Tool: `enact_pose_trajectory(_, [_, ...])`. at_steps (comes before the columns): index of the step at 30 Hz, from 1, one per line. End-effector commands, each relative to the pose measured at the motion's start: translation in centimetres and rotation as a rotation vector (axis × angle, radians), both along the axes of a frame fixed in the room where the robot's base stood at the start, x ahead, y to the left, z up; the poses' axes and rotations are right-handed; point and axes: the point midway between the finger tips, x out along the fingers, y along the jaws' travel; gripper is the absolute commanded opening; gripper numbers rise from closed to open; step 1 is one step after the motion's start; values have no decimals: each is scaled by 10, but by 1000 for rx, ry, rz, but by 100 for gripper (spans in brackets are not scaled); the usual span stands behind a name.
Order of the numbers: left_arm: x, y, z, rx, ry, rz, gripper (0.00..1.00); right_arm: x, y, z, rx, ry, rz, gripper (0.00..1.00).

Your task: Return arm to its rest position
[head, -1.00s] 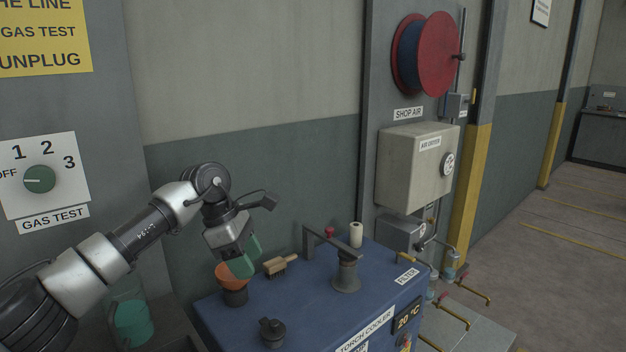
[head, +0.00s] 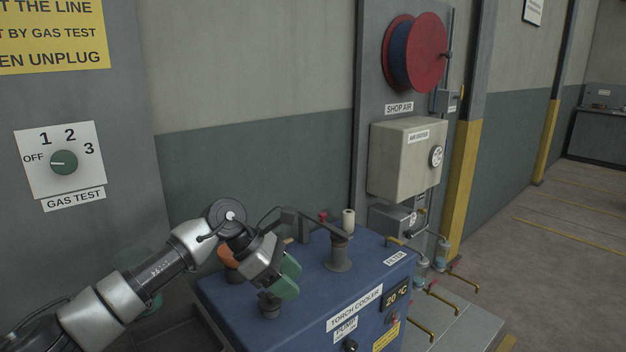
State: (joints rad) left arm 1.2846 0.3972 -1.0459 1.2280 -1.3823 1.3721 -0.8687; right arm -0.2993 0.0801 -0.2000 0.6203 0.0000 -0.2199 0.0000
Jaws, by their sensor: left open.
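My left gripper (head: 287,277) has green fingers and is open. It hangs over the blue torch cooler (head: 312,312), close to the black cap (head: 269,305) on its top, and partly covers that cap. I cannot tell whether it touches the cap. Nothing shows between the fingers. My left arm comes in from the lower left and hides much of the orange cup-shaped part (head: 228,256) behind it. My right gripper is not in view.
A grey bent spout (head: 338,252), a white roll (head: 348,222) and a red knob (head: 323,216) stand at the cooler's back. The air dryer box (head: 404,160) and red hose reel (head: 420,52) are on the wall behind. Open floor (head: 540,270) lies at the right.

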Motion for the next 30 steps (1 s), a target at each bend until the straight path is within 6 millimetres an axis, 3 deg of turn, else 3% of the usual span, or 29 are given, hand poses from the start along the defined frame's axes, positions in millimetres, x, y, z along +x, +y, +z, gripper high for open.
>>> enact_pose_trajectory(9, [-40,-78,-4,-544,201,157,52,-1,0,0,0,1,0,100])
enact_pose_trajectory(14, [-56,-92,14,-971,461,387,52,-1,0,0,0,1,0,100])
enact_pose_trajectory(18, [-57,-68,18,-1306,743,655,52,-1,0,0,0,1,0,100])
enact_pose_trajectory(22, [-56,-27,0,-1571,1024,949,52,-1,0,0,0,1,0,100])
enact_pose_trajectory(26, [-65,23,-42,-1782,1312,1288,52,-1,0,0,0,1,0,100])
enact_pose_trajectory(30, [-98,75,-105,-1937,1607,1705,52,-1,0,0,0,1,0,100])
